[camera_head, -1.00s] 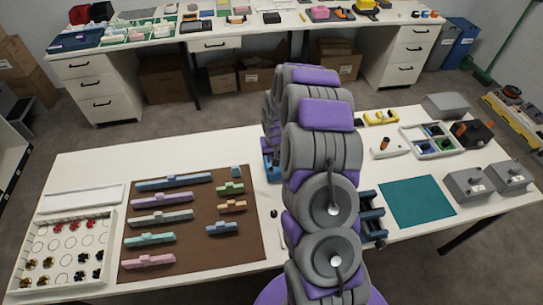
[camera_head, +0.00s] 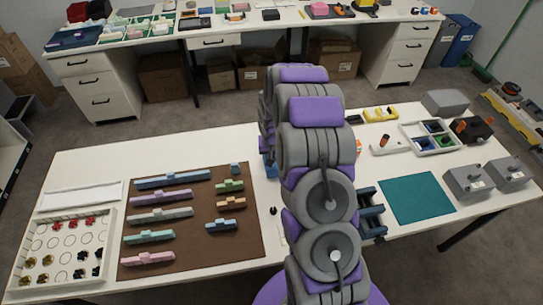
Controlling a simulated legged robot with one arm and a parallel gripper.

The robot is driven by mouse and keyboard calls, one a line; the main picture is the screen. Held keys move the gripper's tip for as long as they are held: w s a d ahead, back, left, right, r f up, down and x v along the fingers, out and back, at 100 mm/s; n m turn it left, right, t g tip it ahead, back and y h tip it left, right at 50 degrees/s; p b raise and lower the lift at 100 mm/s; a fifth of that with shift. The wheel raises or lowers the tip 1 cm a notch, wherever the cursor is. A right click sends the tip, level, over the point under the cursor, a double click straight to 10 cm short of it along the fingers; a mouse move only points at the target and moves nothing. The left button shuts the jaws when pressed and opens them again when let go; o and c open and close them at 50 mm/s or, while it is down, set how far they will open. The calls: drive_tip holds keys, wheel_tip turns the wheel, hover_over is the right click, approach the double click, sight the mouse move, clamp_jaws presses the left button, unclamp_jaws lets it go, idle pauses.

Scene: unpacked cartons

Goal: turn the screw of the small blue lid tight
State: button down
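My grey and purple arm reaches away from me over the middle of the near table (camera_head: 90,160), and its far end is hidden behind its own links. My gripper is not visible, so its fingers and anything between them cannot be seen. A small part of a blue object (camera_head: 270,168) shows at the left edge of my arm. I cannot tell whether it is the small blue lid. No screw can be made out.
Left of my arm, a brown mat (camera_head: 190,245) bears several coloured bars, beside a white tray (camera_head: 108,245) of small parts. Right of it are a dark blue rack (camera_head: 372,215), a teal mat (camera_head: 415,198), a divided tray (camera_head: 452,150) and grey boxes (camera_head: 466,184).

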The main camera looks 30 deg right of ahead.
drive_tip(key=m+b, duration=0.1)
drive_tip(key=m, duration=0.3)
drive_tip(key=shift+w+h+b, duration=0.15)
drive_tip(key=shift+h+b, duration=0.15)
drive_tip(key=shift+h, duration=0.1)
drive_tip(key=m+b, duration=0.2)
drive_tip(key=m, duration=0.2)
drive_tip(key=shift+a+f+g, duration=0.1)
drive_tip(key=shift+g, duration=0.2)
drive_tip(key=m+b, duration=0.1)
drive_tip(key=m, duration=0.1)
drive_tip(key=m+b, duration=0.1)
drive_tip(key=m, duration=0.2)
drive_tip(key=shift+w+a+g+h+b, duration=0.1)
drive_tip(key=shift+w+g+h+b, duration=0.05)
drive_tip(key=shift+g+h+b, duration=0.2)
drive_tip(key=m+b, duration=0.1)
drive_tip(key=m, duration=0.1)
drive_tip(key=shift+m+g, duration=0.35)
drive_tip(key=shift+m, duration=0.05)
drive_tip(key=shift+a+r+n+p, duration=0.1)
drive_tip(key=shift+r+n+p, duration=0.1)
drive_tip(key=shift+n+p, duration=0.15)
drive_tip(key=shift+f+n, duration=0.1)
drive_tip(key=shift+n, duration=0.35)
